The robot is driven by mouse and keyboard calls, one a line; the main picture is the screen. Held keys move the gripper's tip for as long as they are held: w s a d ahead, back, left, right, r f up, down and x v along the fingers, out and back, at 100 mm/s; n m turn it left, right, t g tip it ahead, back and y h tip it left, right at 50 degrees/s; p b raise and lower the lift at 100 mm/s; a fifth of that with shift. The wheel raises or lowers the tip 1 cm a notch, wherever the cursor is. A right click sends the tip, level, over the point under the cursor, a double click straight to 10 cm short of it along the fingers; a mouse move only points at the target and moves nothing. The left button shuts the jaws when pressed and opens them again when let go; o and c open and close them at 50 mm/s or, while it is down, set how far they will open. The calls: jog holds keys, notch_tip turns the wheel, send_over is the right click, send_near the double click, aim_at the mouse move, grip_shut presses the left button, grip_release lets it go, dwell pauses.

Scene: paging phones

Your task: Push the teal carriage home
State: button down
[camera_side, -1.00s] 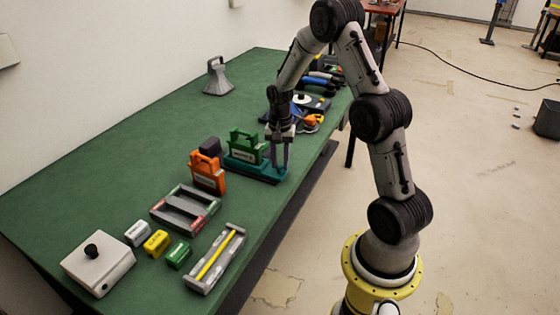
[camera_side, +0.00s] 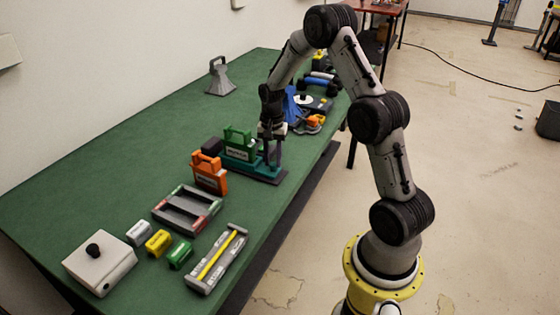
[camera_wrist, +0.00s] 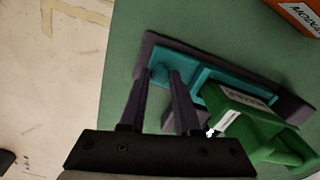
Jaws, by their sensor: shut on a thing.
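The teal carriage (camera_side: 258,168) sits on a dark base near the table's right edge. It bears a green handled module (camera_side: 238,146), which also shows in the wrist view (camera_wrist: 255,125). My gripper (camera_side: 274,162) is lowered at the carriage's right end, fingers pointing down. In the wrist view my gripper (camera_wrist: 167,82) has its fingers either side of a raised part of the teal carriage (camera_wrist: 205,73). The dark base (camera_side: 272,179) is bare at the carriage's right end. A dark block (camera_side: 212,146) stands at the other end, by the green module; any gap there is unclear.
An orange handled module (camera_side: 208,175) stands close in front of the carriage. A grey tray (camera_side: 167,221), small blocks (camera_side: 158,242), a box with a black knob (camera_side: 98,265) and a yellow-striped holder (camera_side: 215,262) lie nearer. Green table (camera_side: 130,150) is free at the left.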

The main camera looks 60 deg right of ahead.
jog(key=shift+w+r, duration=0.1)
jog(key=shift+w, duration=1.3)
jog(key=c, duration=0.6)
grip_release()
notch_tip(320, 180, up, 14)
jog(key=shift+f, duration=0.1)
